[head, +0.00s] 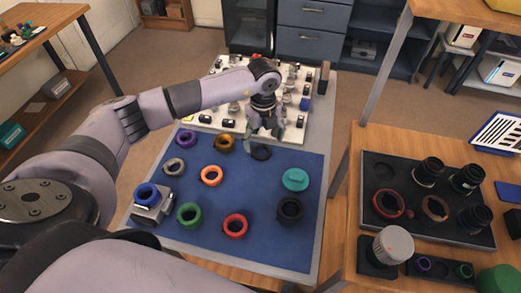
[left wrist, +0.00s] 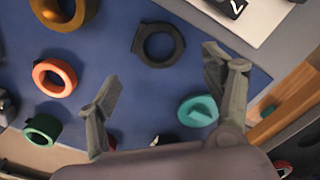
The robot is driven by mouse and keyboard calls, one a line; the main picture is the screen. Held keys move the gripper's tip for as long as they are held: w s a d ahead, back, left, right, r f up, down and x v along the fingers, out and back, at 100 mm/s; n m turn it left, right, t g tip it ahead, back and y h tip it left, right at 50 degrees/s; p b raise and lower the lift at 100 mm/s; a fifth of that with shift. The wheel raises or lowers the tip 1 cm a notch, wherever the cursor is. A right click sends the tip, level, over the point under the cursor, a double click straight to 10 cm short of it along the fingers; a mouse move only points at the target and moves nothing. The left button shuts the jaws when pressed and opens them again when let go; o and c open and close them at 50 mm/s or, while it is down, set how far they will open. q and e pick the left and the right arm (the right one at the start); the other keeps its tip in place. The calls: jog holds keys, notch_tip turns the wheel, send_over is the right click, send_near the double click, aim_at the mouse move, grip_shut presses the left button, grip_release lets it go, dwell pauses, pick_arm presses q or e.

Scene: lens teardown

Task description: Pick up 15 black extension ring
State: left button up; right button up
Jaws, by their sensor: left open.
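A flat black ring (head: 261,153) lies on the blue mat (head: 262,185) near its back edge; it also shows in the left wrist view (left wrist: 158,44). A thicker black ring (head: 290,211) lies nearer the front right of the mat. No number is readable on either ring. My left gripper (head: 265,132) hangs just above and behind the flat black ring. In the left wrist view my left gripper (left wrist: 163,82) has its fingers spread wide, with nothing between them and the flat black ring beyond the fingertips. My right gripper is not in view.
A brown ring (head: 224,142), an orange ring (head: 211,176) and a teal cap (head: 295,179) lie around the flat black ring. A white board (head: 200,119) with several small parts is behind the mat. A dark tray (head: 370,228) with lens parts stands on the right table.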

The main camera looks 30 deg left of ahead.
aim_at(262, 152)
pick_arm(q)
jog(key=shift+f, duration=0.25)
jog(key=f, duration=0.2)
jog(key=f+p, duration=0.1)
jog(key=shift+w+a+f, duration=0.1)
jog(key=shift+w+f, duration=0.1)
jog(key=shift+f, duration=0.7)
jog(key=shift+c, duration=0.5)
jog(key=c, duration=1.2)
jog(key=shift+o, duration=0.2)
jog(key=shift+r, duration=0.1)
